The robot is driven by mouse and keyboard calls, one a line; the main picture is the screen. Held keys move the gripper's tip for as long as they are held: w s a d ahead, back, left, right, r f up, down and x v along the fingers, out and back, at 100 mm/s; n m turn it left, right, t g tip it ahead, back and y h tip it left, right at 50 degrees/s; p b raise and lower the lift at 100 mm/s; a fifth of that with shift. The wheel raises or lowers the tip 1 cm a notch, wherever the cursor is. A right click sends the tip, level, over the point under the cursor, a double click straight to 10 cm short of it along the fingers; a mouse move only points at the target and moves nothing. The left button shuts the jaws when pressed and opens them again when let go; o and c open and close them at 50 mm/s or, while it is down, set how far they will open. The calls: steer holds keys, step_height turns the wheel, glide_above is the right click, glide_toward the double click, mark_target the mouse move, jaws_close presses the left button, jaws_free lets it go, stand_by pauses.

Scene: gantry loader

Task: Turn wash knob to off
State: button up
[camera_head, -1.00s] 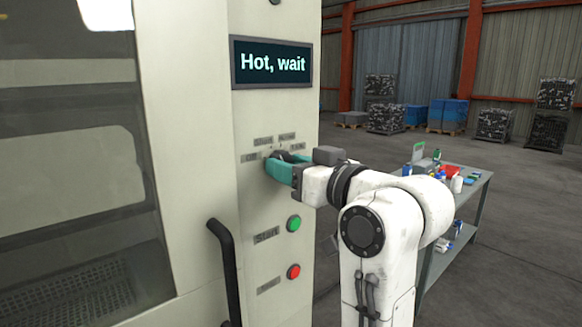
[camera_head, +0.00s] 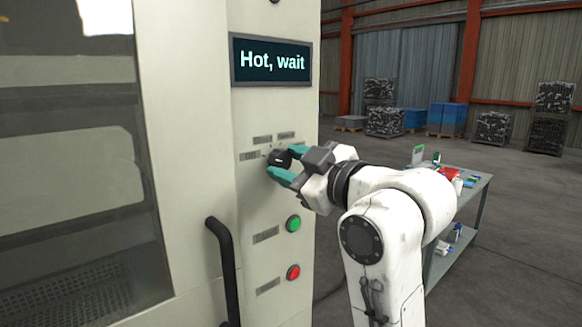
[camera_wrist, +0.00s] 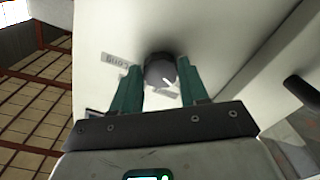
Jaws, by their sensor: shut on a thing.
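The wash knob (camera_head: 279,158) is a dark round knob on the cream machine panel, with small grey labels around its upper side. One label, at its left, appears to read Off (camera_head: 249,156). My gripper (camera_head: 288,165) is at the knob, its teal fingers on either side of it and shut on it. In the wrist view the knob (camera_wrist: 160,70) shows between the fingers, with a pale mark on its face. Which label the mark points to I cannot tell.
A screen (camera_head: 271,61) above reads "Hot, wait". Below the knob are a green button (camera_head: 293,223) and a red button (camera_head: 293,272). A black door handle (camera_head: 225,268) stands out at the lower left. A cart (camera_head: 470,205) with small items stands behind my arm.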

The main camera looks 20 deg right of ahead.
stand_by(0.4)
steer(key=o, duration=1.1)
steer(key=shift+c, duration=0.2)
steer(key=b+v, duration=0.3)
steer(key=v, duration=0.7)
steer(key=shift+s+b, duration=0.4)
steer(key=shift+d, duration=0.1)
